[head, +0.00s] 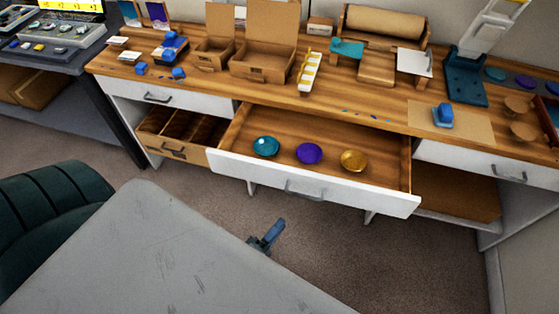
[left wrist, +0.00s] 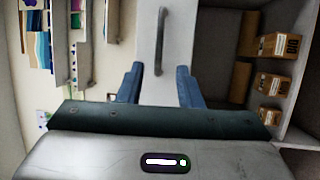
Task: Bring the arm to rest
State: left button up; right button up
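My left gripper (head: 268,236) is low in the head view, in front of the open middle drawer and apart from it. In the left wrist view its two blue fingers (left wrist: 159,88) are spread with nothing between the tips. A grey bar handle (left wrist: 162,40) on a white front shows beyond them, not gripped. My right gripper is in neither view. The middle drawer (head: 313,192) is pulled out and holds a teal dish (head: 266,146), a purple dish (head: 309,153) and a gold dish (head: 354,160).
The wooden bench (head: 300,104) carries open cardboard boxes (head: 264,68), a paper roll (head: 384,24), a blue stand (head: 465,80) and small blue items. The open drawer juts out over the carpet. Carpet (head: 400,265) is clear to the right of the gripper.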

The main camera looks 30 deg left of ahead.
pick_arm(q)
jog(key=s+a+f+m+g+y, duration=0.1)
jog(key=s+a+f+m+g, duration=0.2)
jog(key=f, duration=0.8)
jog(key=s+a+f+m+g+y, duration=0.1)
jog(key=s+f+m+g, duration=0.3)
jog(key=f, duration=0.8)
jog(key=s+a+f+m+g, duration=0.2)
jog(key=s+f+m+g, duration=0.1)
jog(key=s+f+g, duration=0.1)
jog(key=s+a+f+m+g, duration=0.2)
jog(key=s+f+m+g, duration=0.1)
jog(key=s+f, duration=0.4)
jog(key=s+a+f+m+g+y, duration=0.1)
jog(key=s+a+f+m+g, duration=0.2)
jog(key=s, duration=0.5)
notch_tip(320, 180, down, 2)
jog(key=shift+s+f+g, duration=0.15)
jog(key=shift+s+g, duration=0.15)
jog(key=shift+g, duration=0.5)
